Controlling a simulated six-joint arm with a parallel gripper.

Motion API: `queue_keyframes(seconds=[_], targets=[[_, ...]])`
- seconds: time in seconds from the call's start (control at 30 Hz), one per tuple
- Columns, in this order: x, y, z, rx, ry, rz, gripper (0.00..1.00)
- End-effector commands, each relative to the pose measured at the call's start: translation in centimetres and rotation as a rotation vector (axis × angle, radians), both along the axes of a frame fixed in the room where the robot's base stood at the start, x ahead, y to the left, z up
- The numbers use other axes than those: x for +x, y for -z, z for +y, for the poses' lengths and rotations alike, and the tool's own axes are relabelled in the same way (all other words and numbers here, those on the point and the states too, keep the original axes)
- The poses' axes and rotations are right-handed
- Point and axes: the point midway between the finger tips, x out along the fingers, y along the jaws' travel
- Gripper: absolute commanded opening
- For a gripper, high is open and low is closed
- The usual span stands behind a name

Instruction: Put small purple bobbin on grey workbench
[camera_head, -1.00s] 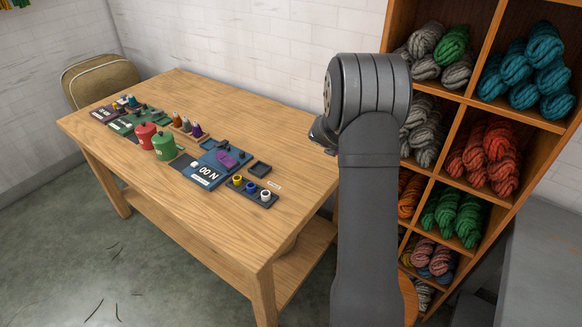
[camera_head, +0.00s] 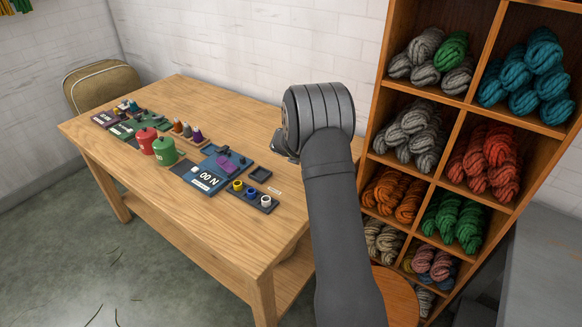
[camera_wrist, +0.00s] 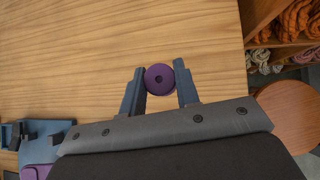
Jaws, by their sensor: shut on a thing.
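The small purple bobbin (camera_wrist: 160,90) is round with a dark centre hole. In the wrist view it sits between the two fingertips of my gripper (camera_wrist: 161,72), which is shut on it. The wooden table shows behind it; its height above the table is hard to tell. In the head view my arm hides the bobbin and the fingers. The grey workbench (camera_head: 545,240) is at the far right of the head view, beyond the shelf, with its visible top bare.
A cubby shelf (camera_head: 445,100) of wool skeins stands between table and workbench. A round wooden stool (camera_head: 400,298) is below it.

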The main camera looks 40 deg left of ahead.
Motion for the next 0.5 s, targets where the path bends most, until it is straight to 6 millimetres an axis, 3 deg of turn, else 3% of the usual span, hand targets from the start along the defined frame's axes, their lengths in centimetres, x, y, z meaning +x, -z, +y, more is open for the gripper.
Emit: queue_keyframes(seconds=[0.03,0.2,0.5], targets=[[-0.3,0.9,1.3,-0.002,-0.003,0.001,0.04],[-0.8,2.6,4.1,-0.002,-0.001,0.001,0.04],[-1.0,4.5,5.0,-0.002,0.001,0.001,0.04]])
